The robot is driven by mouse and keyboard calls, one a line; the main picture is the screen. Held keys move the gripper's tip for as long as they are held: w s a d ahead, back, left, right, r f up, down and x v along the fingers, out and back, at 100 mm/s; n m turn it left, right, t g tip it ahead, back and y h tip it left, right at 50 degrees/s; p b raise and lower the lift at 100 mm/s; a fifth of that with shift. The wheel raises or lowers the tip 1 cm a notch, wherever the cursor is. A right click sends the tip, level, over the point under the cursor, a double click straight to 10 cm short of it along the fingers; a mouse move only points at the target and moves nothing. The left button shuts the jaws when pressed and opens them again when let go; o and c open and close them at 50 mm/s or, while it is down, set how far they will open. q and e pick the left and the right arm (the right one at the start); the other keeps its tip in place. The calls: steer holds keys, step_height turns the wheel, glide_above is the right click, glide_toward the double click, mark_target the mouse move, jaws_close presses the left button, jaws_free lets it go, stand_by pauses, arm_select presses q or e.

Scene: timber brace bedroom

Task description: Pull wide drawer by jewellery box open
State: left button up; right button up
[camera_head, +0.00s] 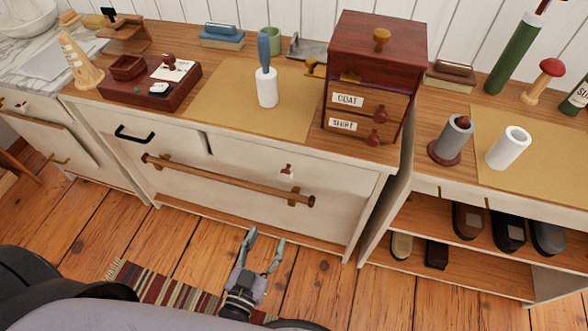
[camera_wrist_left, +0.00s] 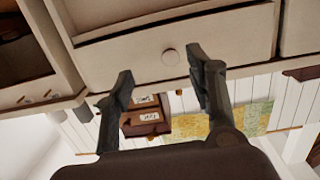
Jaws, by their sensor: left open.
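The wide drawer (camera_head: 215,198) is the lower front of the white dresser and looks shut. A long wooden bar handle (camera_head: 225,181) on metal brackets runs across it. The dark red-brown jewellery box (camera_head: 375,50), with small labelled drawers, stands on the dresser top at its right end; it also shows small in the left wrist view (camera_wrist_left: 146,118). My left gripper (camera_head: 265,238) is open and empty, in front of and below the bar's right part, apart from it. In the left wrist view, the open fingers (camera_wrist_left: 160,80) flank a drawer front with a round knob (camera_wrist_left: 170,57). My right gripper is out of view.
Above the wide drawer are a drawer with a black handle (camera_head: 133,134) and one with a small knob (camera_head: 287,171). An open shoe shelf (camera_head: 420,217) stands to the right. A striped rug (camera_head: 160,284) lies on the wooden floor.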

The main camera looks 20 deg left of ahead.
mark_target(285, 178)
arm_select(q)
steer(key=shift+t+y, duration=0.3)
steer(key=shift+t, duration=0.2)
steer(key=w+r, duration=0.1)
steer(key=w, duration=0.4)
steer(key=w+r, duration=0.1)
steer(key=w, duration=0.5)
steer(key=w+r, duration=0.1)
steer(key=w, duration=0.5)
steer(key=shift+w+r, duration=0.15)
steer(key=shift+r, duration=0.05)
steer(key=shift+w, duration=0.45)
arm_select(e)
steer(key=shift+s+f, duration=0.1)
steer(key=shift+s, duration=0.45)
arm_select(q)
steer(key=c, duration=0.9)
jaws_close()
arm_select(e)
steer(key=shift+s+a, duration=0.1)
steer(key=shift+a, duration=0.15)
